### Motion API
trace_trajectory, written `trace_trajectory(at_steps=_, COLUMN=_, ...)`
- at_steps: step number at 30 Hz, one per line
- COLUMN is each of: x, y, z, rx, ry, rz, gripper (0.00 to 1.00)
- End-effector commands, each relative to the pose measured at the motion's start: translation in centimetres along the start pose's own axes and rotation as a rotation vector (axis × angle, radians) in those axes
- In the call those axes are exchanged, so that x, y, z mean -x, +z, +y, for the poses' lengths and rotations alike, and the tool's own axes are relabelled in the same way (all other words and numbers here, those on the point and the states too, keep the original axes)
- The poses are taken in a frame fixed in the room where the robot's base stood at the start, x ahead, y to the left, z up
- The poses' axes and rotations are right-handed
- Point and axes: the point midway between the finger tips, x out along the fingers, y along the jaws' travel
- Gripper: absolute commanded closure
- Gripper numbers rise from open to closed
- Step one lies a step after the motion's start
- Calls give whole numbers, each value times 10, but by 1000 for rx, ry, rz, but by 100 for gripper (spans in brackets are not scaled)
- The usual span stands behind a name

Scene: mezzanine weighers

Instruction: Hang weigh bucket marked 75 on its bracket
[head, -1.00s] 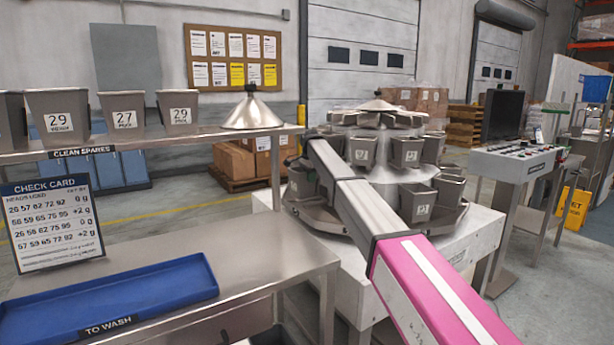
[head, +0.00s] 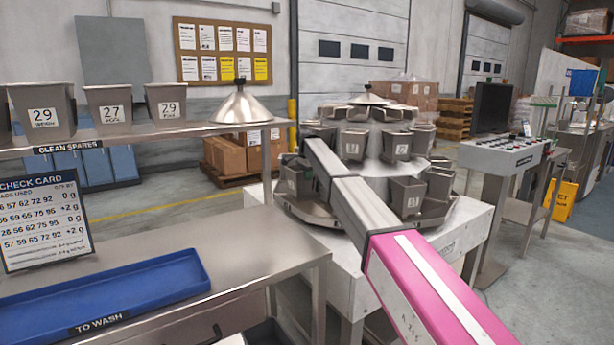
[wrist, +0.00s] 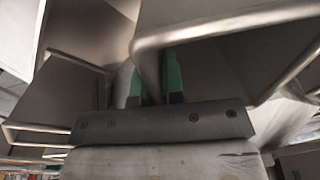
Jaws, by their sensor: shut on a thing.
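The weigher (head: 375,165) is a round steel machine ringed with grey weigh buckets, on a white stand. My arm reaches to its left side. My gripper shows in the wrist view (wrist: 153,88), its green fingertips shut on a grey metal part of a weigh bucket (wrist: 205,30). In the head view a labelled bucket (head: 297,180) sits at the weigher's left beside my arm's end; it appears to be the held one. Its number is too small to read. Whether it touches a bracket is hidden. Another lower bucket (head: 407,196) hangs at the front.
Spare buckets marked 29 (head: 45,110), 27 (head: 109,106) and 29 (head: 166,104) stand on the shelf with a steel cone (head: 242,105). A blue wash tray (head: 180,275) and check card (head: 42,225) are on the bench. A control console (head: 505,152) stands right.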

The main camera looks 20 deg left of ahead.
Motion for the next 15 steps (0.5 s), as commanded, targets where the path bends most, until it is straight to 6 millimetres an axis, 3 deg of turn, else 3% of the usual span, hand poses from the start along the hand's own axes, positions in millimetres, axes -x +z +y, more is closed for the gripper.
trace_trajectory(at_steps=15, x=-4, y=0, z=0, rx=0, ry=-1, rz=0, gripper=100)
